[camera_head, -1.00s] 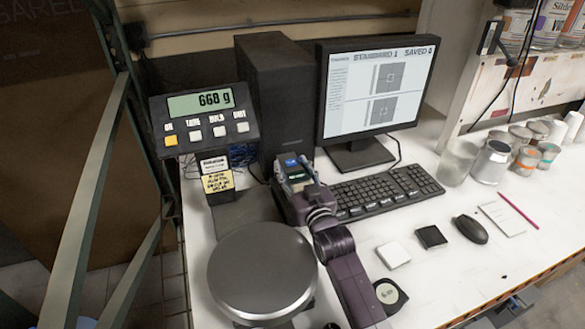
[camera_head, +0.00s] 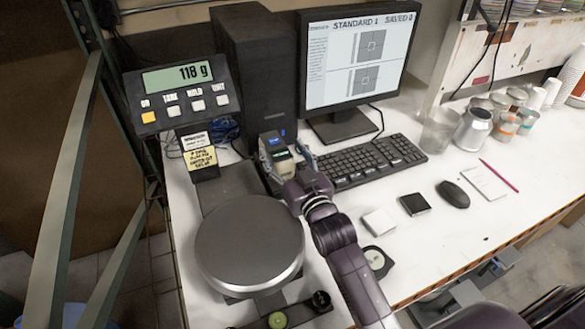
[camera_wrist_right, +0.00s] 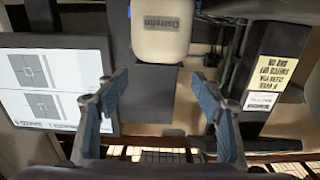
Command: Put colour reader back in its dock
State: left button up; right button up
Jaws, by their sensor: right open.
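The colour reader (camera_head: 275,148), with a blue-lit screen and a pale lower part, stands upright in front of the computer tower. In the right wrist view its cream, labelled body (camera_wrist_right: 160,28) is at the top middle, above a dark grey block (camera_wrist_right: 155,92). I cannot tell whether this block is the dock or how the reader is seated. My right gripper (camera_head: 290,166) is close in front of the reader. Its blue fingers are spread, with nothing between the tips (camera_wrist_right: 160,84). My left gripper is not in view.
A round scale pan (camera_head: 249,243) is left of my right arm; its display (camera_head: 177,77) reads 118 g. The keyboard (camera_head: 370,161) and monitor (camera_head: 357,60) are right of the reader. White and black blocks, a mouse (camera_head: 453,194) and cans lie farther right.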

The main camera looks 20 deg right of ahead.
jog(key=s+b, duration=0.1)
jog(key=s, duration=0.5)
jog(key=shift+s, duration=0.15)
jog(key=shift+d+r, duration=0.1)
jog(key=shift+r, duration=0.1)
